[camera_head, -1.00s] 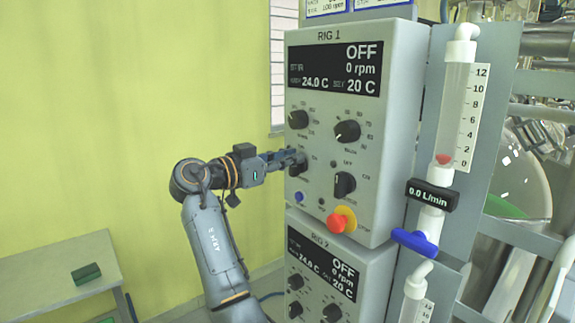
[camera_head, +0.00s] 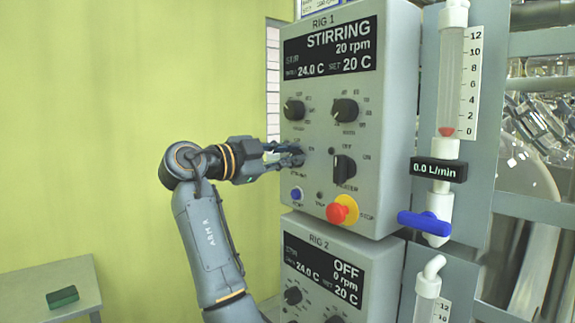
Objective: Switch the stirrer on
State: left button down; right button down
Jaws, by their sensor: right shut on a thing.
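The Rig 1 control box (camera_head: 343,190) stands upright in the centre, and its display (camera_head: 330,51) reads STIRRING, 20 rpm, 24.0 C and 20 C. My right gripper (camera_head: 290,157) is shut on the lower-left black knob (camera_head: 297,160) of this panel. The fingers hide most of that knob and its pointer. Two black knobs sit above, at the upper left (camera_head: 294,109) and upper right (camera_head: 345,111), and another is at the lower right (camera_head: 343,168). My left gripper is not in view.
A blue button (camera_head: 296,194) and a red stop button (camera_head: 337,213) sit below the knobs. The Rig 2 box (camera_head: 322,272) below reads OFF. A flow tube (camera_head: 450,80) with a blue valve handle (camera_head: 425,222) stands at right. A table (camera_head: 40,278) is at lower left.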

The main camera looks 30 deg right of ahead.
jog(key=shift+s+m+b, duration=0.1)
jog(key=shift+m+b, duration=0.3)
jog(key=shift+m, duration=0.3)
jog(key=c, duration=1.3)
grip_release()
jog(key=shift+d+f, duration=0.1)
jog(key=shift+d, duration=0.1)
jog(key=s+a, duration=0.1)
jog(key=a, duration=1.1)
